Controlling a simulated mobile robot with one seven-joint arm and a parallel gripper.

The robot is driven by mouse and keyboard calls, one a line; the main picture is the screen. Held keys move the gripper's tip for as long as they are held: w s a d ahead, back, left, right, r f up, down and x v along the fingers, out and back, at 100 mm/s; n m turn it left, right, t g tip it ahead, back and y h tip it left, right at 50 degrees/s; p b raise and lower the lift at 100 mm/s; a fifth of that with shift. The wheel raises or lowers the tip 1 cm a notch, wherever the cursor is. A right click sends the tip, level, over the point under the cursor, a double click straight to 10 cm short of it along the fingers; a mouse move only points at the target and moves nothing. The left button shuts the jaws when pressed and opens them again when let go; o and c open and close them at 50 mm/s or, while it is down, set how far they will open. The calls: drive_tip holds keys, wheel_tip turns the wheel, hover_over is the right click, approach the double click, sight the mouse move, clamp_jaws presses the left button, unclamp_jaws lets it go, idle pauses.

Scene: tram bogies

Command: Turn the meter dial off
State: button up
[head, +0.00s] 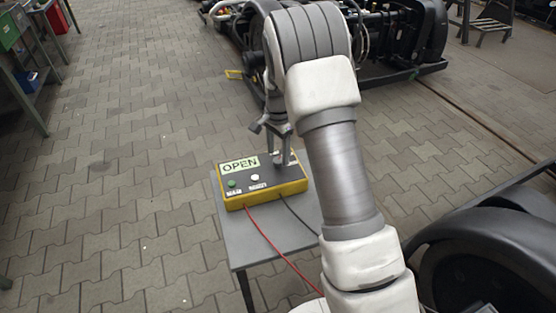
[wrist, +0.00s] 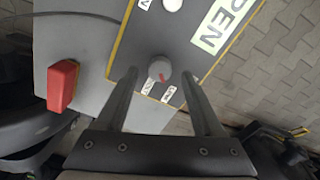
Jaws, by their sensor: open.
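The meter (head: 262,199) is a yellow box with a dark top, lying on a small grey table. Its green display (head: 240,165) reads OPEN. My gripper (wrist: 159,75) is open, with one finger on each side of the dial and gaps between. In the head view, my gripper (head: 272,143) is over the far right part of the meter and largely hides the dial. I cannot tell the fingertip height exactly.
The small table (head: 238,245) has bare room at the front. A red lead (head: 268,240) and a black lead (head: 298,215) run from the meter. A red block (wrist: 62,86) lies on the table. Dark bogie parts (head: 480,250) stand at right.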

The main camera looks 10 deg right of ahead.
drive_tip(key=shift+f, duration=1.1)
clamp_jaws()
